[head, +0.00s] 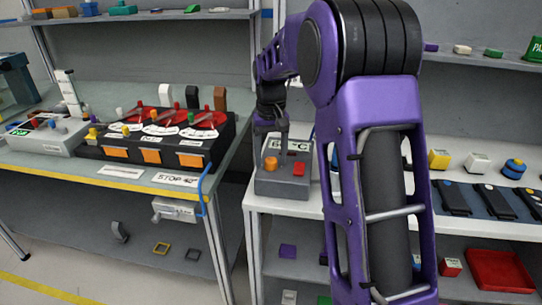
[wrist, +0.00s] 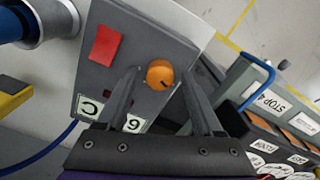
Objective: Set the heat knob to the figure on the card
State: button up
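A grey box (head: 281,183) on the white bench carries a round orange knob (head: 271,163) and a red square piece (head: 298,169). The knob (wrist: 159,74) also shows in the wrist view, with a dark mark toward its lower right. My gripper (head: 273,148) points down over it. In the wrist view my open fingers (wrist: 160,80) stand either side of the knob, with gaps; contact cannot be told. White labels (wrist: 133,123) on the box read partly like C and G or 6. A card (head: 176,179) reads roughly "STOP 40"; its figure is small. No label clearly names the heat knob.
A black module (head: 165,135) with red-and-white dials and orange plates stands on the left bench. A blue curved handle (head: 205,185) rises at that bench's corner. My arm covers the middle. Black devices (head: 450,198) lie on the right bench.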

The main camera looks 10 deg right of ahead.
grip_shut()
jog(key=shift+r+m, duration=0.1)
jog(key=shift+m, duration=0.2)
jog(key=m+p, duration=0.2)
jog(key=m, duration=0.1)
jog(key=shift+r+p, duration=0.1)
jog(key=shift+p, duration=0.25)
jog(key=m+p, duration=0.2)
jog(key=m, duration=0.3)
dwell(0.3)
jog(key=shift+o, duration=0.8)
grip_release()
